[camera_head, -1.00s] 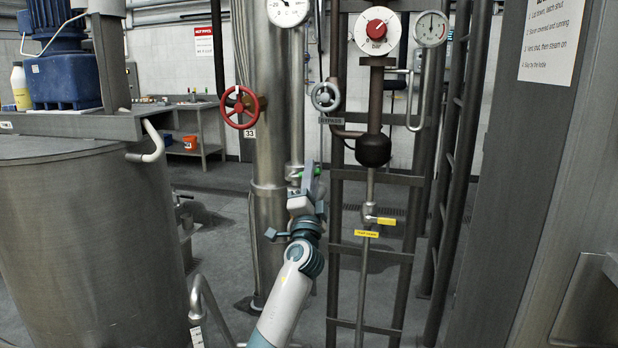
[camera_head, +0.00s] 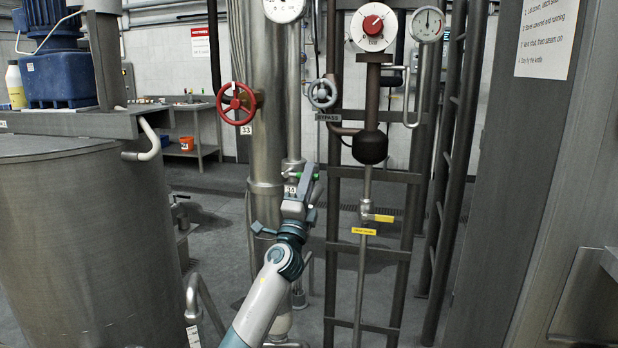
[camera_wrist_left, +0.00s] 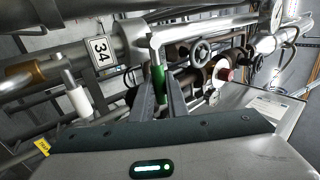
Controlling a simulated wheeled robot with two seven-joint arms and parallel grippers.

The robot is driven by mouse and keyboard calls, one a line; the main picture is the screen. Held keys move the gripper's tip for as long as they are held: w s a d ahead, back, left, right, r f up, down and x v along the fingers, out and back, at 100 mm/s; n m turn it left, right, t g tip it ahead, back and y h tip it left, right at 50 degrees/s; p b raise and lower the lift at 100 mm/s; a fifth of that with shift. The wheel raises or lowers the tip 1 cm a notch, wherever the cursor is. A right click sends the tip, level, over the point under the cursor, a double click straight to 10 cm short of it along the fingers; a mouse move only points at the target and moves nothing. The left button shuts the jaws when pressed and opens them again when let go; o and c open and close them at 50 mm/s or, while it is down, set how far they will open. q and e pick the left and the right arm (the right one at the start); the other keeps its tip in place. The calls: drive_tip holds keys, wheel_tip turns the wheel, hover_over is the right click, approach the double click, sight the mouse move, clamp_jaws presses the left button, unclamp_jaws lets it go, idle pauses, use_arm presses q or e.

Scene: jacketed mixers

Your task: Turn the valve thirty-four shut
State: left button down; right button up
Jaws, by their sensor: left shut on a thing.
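Valve thirty-four has a green lever grip (camera_wrist_left: 159,84) on a bent metal rod. Its white "34" tag (camera_wrist_left: 101,51) hangs beside it on the pipe in the left wrist view. In the head view the tag (camera_head: 290,191) shows small, just left of my gripper, on the slim vertical pipe. My left gripper (camera_head: 306,178) is at this valve and partly hides it. In the left wrist view its two fingers (camera_wrist_left: 160,105) are shut on the green grip, one on each side. My right gripper is not in view.
A red handwheel (camera_head: 237,103) tagged 33 and a grey bypass handwheel (camera_head: 322,93) sit above my gripper. A yellow-handled valve (camera_head: 377,217) is to the right on a dark pipe frame. A large steel tank (camera_head: 85,255) stands at the left.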

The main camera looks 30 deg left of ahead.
use_arm(q)
drive_tip(key=c, duration=1.7)
unclamp_jaws()
